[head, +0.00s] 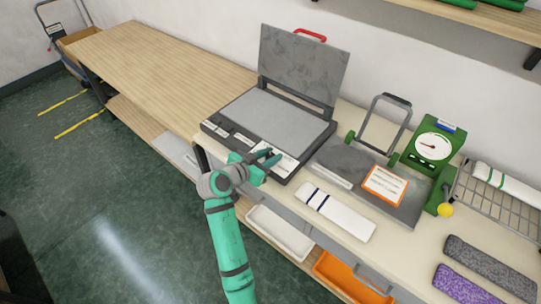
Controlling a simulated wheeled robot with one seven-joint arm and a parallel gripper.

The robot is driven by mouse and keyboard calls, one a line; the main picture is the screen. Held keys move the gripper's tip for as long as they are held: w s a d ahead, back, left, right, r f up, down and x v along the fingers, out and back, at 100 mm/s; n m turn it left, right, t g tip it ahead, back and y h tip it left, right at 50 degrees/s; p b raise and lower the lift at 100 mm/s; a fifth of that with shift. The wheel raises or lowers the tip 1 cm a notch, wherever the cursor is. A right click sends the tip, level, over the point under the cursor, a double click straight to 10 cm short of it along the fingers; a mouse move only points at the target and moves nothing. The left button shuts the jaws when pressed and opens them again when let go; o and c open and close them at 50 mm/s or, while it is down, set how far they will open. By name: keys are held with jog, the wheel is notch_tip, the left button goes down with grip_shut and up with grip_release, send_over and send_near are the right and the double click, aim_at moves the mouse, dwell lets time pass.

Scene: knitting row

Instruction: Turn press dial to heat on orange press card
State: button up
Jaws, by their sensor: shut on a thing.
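The press (275,112) stands on the bench with its grey lid (298,68) raised and a red handle on the lid's top edge. Its front panel has small dark controls and pale labels at the left and a larger white label (288,164) at the right. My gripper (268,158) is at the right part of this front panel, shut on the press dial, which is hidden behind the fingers. The dial's setting cannot be read. The orange-bordered press card (385,185) lies flat on a grey plate to the right; its text is too small to read.
A green gauge machine (434,146) with a yellow knob stands right of the plate. A white striped knit piece (335,211) lies at the bench's front. Grey (488,265) and purple (470,289) pieces lie right. The bench's left (150,60) is clear.

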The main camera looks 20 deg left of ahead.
jog(key=shift+m+g+h, duration=0.7)
jog(key=shift+m+h, duration=0.6)
jog(key=shift+h, duration=0.1)
jog(key=shift+f, duration=0.1)
jog(key=o, duration=1)
jog(key=shift+o, duration=0.2)
jog(key=v, duration=1.1)
jog(key=shift+w, duration=0.2)
jog(key=shift+a, duration=0.15)
